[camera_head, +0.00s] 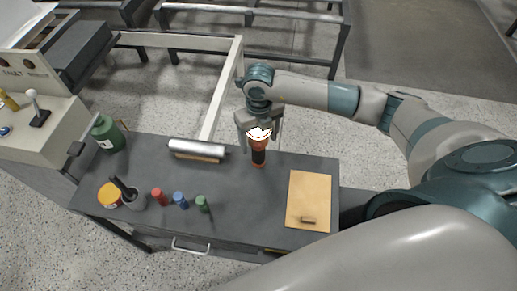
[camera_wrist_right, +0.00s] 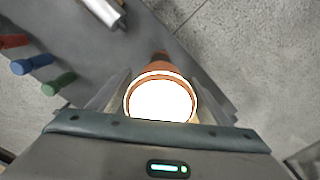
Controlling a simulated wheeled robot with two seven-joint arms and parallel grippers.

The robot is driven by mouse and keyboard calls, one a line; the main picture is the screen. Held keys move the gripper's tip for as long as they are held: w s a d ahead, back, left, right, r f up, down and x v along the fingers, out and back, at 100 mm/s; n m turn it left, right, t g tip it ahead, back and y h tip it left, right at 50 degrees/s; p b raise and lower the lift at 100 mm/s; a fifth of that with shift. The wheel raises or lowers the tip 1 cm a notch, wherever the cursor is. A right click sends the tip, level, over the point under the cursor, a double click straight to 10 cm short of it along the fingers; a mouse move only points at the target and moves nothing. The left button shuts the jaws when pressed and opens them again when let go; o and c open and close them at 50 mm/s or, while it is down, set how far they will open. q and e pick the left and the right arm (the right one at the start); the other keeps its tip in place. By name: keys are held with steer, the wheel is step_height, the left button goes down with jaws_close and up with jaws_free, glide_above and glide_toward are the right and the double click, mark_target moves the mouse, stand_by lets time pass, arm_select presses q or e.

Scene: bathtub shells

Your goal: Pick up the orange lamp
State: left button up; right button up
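The orange lamp (camera_head: 258,144) stands upright near the back edge of the dark grey table. It has a glowing white top, an orange band and a dark lower body. My right gripper (camera_head: 260,143) comes down over it from above, one finger on each side of its upper part. The fingers look spread, with a small gap to the lamp. In the right wrist view the lamp's bright round top (camera_wrist_right: 160,98) sits between the fingers (camera_wrist_right: 160,105), hiding most of its body. My left gripper is not in view.
On the table (camera_head: 233,212) are a silver roll (camera_head: 196,148), a clipboard-like tan board (camera_head: 308,199), red (camera_head: 158,196), blue (camera_head: 180,199) and green (camera_head: 202,203) cylinders, a dark mortar (camera_head: 134,199), a yellow-orange tin (camera_head: 109,195) and a green bottle (camera_head: 107,134). The table's middle is clear.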

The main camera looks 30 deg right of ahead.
mark_target(259, 132)
steer(key=c, duration=1.4)
steer(key=shift+r, duration=0.15)
steer(key=shift+r, duration=0.25)
step_height(259, 132, up, 3)
steer(key=shift+w+r+b, duration=0.1)
steer(key=shift+b, duration=1.1)
steer(key=shift+s+a+r+b, duration=0.5)
steer(key=shift+s+r, duration=0.7)
steer(key=shift+s, duration=0.7)
steer(key=shift+s+a+r+b, duration=0.5)
steer(key=shift+s+r, duration=0.65)
steer(key=shift+s, duration=0.8)
steer(key=shift+s+a+r+b, duration=0.45)
steer(key=shift+s+r, duration=0.75)
steer(key=shift+s, duration=0.7)
